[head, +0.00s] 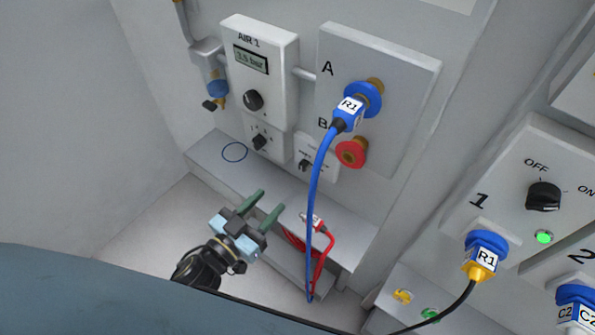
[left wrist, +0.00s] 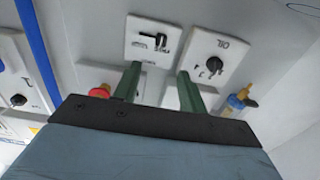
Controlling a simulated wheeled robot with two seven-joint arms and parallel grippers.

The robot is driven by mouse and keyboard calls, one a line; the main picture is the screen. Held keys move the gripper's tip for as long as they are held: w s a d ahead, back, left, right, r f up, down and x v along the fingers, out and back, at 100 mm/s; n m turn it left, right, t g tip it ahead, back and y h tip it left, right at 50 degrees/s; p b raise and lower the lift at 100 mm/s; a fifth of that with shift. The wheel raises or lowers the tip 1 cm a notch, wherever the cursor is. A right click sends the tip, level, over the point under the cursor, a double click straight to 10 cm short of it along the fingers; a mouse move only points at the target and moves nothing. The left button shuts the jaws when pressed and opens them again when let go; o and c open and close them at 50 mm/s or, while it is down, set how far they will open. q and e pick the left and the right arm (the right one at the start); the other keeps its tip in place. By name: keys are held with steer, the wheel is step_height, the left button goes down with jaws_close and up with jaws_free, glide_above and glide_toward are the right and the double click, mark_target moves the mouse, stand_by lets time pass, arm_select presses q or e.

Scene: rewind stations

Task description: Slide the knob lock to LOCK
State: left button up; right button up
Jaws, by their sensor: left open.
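A small white panel (head: 320,146) with a dark slider or knob sits below the AIR 1 box, left of the red fitting. It appears to be the same panel that shows in the left wrist view (left wrist: 138,54), with a black slider (left wrist: 157,40). That view is upside down, and the lettering is too small to read, so I cannot tell the lock's position. My left gripper (head: 272,200) is open and empty, with green fingers (left wrist: 158,72) below and in front of the panels, apart from them. My right gripper is not in view.
The AIR 1 box (head: 270,60) has a black knob (head: 253,100); an OIL knob (left wrist: 213,65) is beside the slider panel. A blue hose (head: 315,190) hangs from the A/B panel (head: 400,70) right of my gripper.

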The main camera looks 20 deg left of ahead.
mark_target(301, 167)
arm_select(q)
steer(key=x, duration=1.1)
steer(key=shift+w+d+f+b, duration=0.1)
steer(key=shift+w+b, duration=0.2)
steer(key=shift+w, duration=0.1)
jaws_close()
